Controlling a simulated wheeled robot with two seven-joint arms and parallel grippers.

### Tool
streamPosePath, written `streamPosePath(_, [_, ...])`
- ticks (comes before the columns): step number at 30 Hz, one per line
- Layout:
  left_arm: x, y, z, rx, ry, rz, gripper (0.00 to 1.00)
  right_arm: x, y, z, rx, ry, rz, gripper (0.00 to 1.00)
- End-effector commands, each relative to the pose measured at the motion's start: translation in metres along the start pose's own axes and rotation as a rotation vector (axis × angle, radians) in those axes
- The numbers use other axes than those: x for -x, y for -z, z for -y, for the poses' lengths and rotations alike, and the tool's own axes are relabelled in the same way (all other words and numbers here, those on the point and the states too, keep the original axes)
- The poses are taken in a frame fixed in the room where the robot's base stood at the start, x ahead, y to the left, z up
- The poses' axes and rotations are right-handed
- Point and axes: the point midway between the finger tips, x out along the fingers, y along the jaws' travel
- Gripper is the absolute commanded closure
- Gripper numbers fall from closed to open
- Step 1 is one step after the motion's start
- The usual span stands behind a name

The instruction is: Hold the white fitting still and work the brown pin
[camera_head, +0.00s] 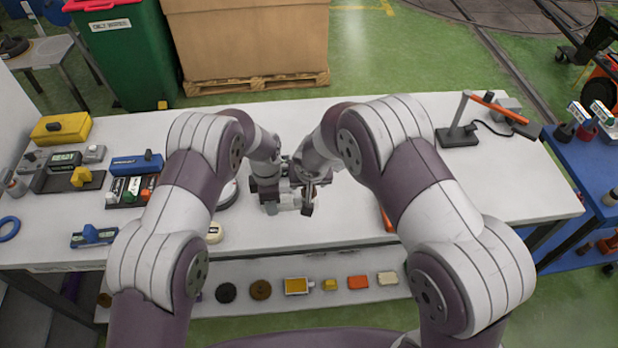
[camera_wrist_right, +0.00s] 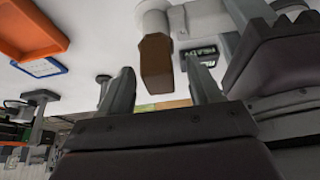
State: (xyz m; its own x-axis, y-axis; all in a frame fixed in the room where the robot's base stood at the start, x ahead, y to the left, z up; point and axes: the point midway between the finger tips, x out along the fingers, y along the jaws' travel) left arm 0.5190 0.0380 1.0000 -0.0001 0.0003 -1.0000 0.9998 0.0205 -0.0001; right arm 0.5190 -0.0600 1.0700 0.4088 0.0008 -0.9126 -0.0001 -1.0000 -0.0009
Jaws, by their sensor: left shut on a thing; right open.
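The brown pin (camera_wrist_right: 156,66) shows in the right wrist view as a blunt block joined to the white fitting (camera_wrist_right: 154,20), which is partly cut off by the top edge. My right gripper (camera_wrist_right: 158,72) is open, its two fingers on either side of the pin with gaps visible. In the head view my left gripper (camera_head: 270,188) is at the middle of the table, shut on the fitting. My right gripper (camera_head: 308,192) is close beside it on the right. The arms and grippers hide most of the fitting and the pin in the head view.
The white table (camera_head: 340,225) has free room around the grippers. Blue, yellow and dark holders, including a blue box (camera_head: 137,164), stand at the left. A lamp-like stand (camera_head: 457,134) is at the right. A lower shelf holds several small parts. An orange tray (camera_wrist_right: 30,32) shows in the wrist view.

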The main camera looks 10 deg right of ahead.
Motion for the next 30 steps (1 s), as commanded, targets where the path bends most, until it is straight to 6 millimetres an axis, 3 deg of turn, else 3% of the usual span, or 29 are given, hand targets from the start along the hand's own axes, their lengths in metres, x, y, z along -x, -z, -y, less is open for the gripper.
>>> streamPosePath(2, [0.0007, -0.0002, -0.0006, 0.000, -0.002, 0.001, 1.00, 0.0003, 0.0000, 0.0000, 0.000, 0.000, 0.000, 0.37])
streamPosePath(8, [0.0007, -0.0002, -0.0006, 0.000, -0.002, 0.001, 1.00, 0.0005, 0.0000, -0.0001, 0.000, 0.000, 0.000, 0.99])
streamPosePath(9, [0.0007, -0.0002, -0.0006, 0.000, -0.002, 0.001, 1.00, 0.0005, -0.0001, -0.0001, 0.000, 0.000, 0.000, 1.00])
streamPosePath(10, [0.0007, -0.0002, -0.0006, 0.000, -0.002, 0.001, 1.00, 0.0005, 0.0000, -0.0001, 0.000, 0.000, 0.000, 0.70])
streamPosePath(13, [0.0007, -0.0002, -0.0006, 0.000, -0.002, 0.001, 1.00, 0.0006, 0.0000, -0.0001, 0.000, 0.000, 0.000, 1.00])
streamPosePath(30, [0.0002, 0.0000, -0.0003, 0.001, -0.001, 0.000, 1.00, 0.0100, 0.0048, 0.0002, 0.000, 0.000, -0.002, 1.00])
